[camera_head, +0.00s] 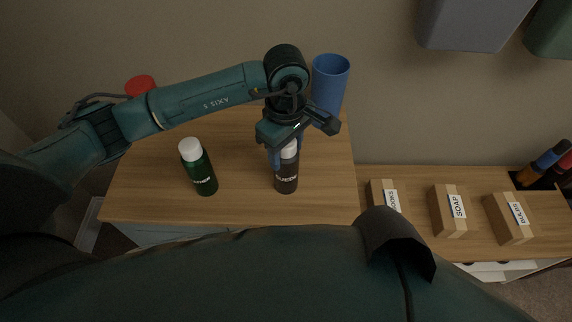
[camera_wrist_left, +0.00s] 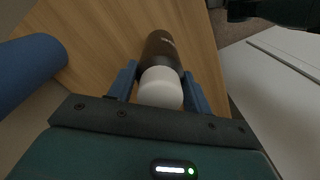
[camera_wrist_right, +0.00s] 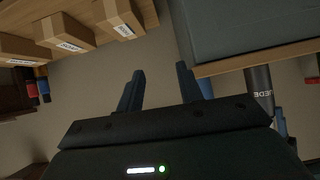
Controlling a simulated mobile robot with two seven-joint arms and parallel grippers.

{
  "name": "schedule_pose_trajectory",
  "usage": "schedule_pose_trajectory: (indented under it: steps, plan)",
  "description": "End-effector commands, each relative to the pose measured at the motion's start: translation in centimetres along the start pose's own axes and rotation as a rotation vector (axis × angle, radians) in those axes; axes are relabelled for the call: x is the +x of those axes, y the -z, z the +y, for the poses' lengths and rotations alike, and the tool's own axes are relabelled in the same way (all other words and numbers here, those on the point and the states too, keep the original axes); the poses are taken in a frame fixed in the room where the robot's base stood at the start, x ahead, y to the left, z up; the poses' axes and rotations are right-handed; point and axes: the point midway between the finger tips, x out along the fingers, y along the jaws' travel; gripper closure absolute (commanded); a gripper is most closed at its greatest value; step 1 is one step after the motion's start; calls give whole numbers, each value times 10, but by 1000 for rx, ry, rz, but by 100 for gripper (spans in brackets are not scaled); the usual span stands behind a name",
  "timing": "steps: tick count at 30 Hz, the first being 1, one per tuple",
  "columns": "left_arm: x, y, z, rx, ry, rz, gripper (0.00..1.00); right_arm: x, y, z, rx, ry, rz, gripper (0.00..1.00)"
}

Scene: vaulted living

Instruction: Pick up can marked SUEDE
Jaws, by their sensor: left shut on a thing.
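The can marked SUEDE (camera_head: 287,178), dark with a white cap, stands upright on the wooden top (camera_head: 240,205). In the left wrist view its white cap (camera_wrist_left: 160,90) and dark body lie between the blue fingers. My left gripper (camera_head: 281,152) comes from above and is shut on the can near its cap. The can also shows at the right of the right wrist view (camera_wrist_right: 260,84), partly cut off. A green can with a white cap (camera_head: 197,167) stands to its left; its label is hard to read. My right gripper (camera_wrist_right: 160,74) is open and empty.
A blue cylinder (camera_head: 330,85) stands behind the can, and a red object (camera_head: 140,84) shows behind my left arm. Boxes, one marked SOAP (camera_head: 450,212), sit on a lower wooden surface at the right. Grey (camera_head: 470,22) and green bins hang on the wall above.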

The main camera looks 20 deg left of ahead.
Motion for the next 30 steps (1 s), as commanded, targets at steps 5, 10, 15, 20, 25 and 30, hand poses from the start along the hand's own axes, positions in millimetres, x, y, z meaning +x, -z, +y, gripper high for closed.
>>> schedule_pose_trajectory:
  steps: [5, 10, 15, 20, 25, 30]
  plan:
    - [-1, 0, 0, 0, -2, 0, 94, 0, -1, 0, 0, 1, -2, 64]
    - [-2, 0, 0, 0, -2, 0, 94, 0, -2, 0, -3, 1, -3, 64]
    - [-17, 0, 2, 1, -6, 1, 94, 2, -5, 1, -6, 2, -3, 64]
    - [-50, 0, 2, 2, -8, 1, 94, 6, -6, 1, -11, 5, 6, 64]
    - [-81, 0, 1, 1, -6, 2, 94, 8, -1, -3, -14, 14, 24, 64]
    - [-98, 0, 0, 0, -3, 0, 94, 8, 2, -5, -14, 19, 35, 64]
